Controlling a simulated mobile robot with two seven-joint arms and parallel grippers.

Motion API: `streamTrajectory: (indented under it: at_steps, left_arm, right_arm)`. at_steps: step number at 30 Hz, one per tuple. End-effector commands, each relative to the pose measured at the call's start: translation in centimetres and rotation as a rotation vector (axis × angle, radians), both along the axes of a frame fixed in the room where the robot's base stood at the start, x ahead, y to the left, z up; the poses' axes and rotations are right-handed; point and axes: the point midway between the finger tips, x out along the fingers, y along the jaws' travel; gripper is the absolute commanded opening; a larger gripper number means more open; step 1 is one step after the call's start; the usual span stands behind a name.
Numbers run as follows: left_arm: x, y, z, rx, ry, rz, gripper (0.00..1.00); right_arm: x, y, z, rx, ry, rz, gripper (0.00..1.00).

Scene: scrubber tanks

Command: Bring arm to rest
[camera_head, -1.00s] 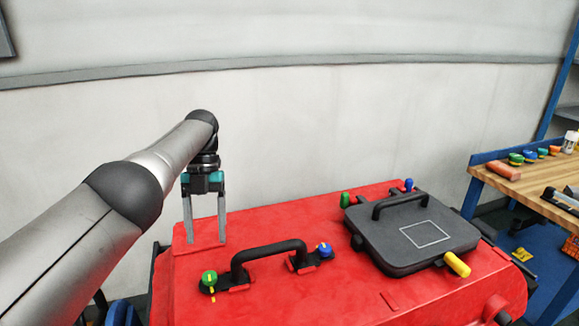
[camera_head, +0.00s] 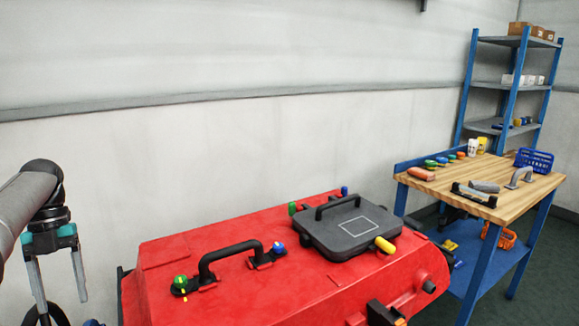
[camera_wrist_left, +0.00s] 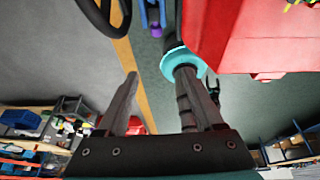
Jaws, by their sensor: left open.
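My left gripper (camera_head: 56,278) hangs at the far left of the head view, fingers pointing down, left of the red scrubber tank (camera_head: 330,282). Its two fingers are apart and nothing is between them. In the left wrist view the open gripper (camera_wrist_left: 165,90) has floor beyond its fingers, and a red body (camera_wrist_left: 260,35) at upper right. The tank carries a black handle (camera_head: 229,250) between a green knob and a blue knob, and a closed dark lid (camera_head: 345,232) with its own handle. My right gripper is not in view.
A wooden-topped workbench (camera_head: 455,192) with tools, colored knobs and a blue basket (camera_head: 534,160) stands at the right. A blue shelf rack (camera_head: 505,85) is behind it. A pale wall runs along the back. Open floor shows at lower right.

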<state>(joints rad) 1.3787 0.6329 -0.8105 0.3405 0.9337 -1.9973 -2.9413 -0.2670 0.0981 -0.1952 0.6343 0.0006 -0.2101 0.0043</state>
Motion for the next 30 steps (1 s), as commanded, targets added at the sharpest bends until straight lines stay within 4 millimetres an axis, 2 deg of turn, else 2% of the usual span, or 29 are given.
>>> streamTrajectory:
  at_steps: [1, 3, 10, 14, 20, 24, 30]
  left_arm:
    - [-1.5, 2.6, 0.3, 0.011, 0.0, 0.057, 0.69]
    - [-3.3, 5.5, 0.7, 0.024, 0.0, 0.124, 0.69]
    - [-10.1, 13.4, 2.0, 0.063, 0.0, 0.323, 0.69]
    - [-10.4, 15.0, -2.1, 0.225, 0.03, 0.47, 0.69]
    - [-12.1, 18.7, -8.0, 0.507, 0.018, 0.731, 0.69]
    - [-14.0, 21.7, -12.2, 0.721, -0.047, 0.924, 0.69]
    - [-17.2, 25.8, -17.1, 0.969, -0.22, 1.174, 0.69]
  right_arm:
    - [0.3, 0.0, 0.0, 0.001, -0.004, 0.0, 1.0]
    - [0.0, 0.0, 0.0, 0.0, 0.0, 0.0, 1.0]
    - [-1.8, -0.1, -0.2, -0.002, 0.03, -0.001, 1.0]
    - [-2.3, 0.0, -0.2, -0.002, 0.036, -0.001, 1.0]
    - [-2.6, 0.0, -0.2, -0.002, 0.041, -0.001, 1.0]
    - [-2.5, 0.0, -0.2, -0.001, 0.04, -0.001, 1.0]
    - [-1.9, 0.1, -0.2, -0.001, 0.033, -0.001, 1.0]
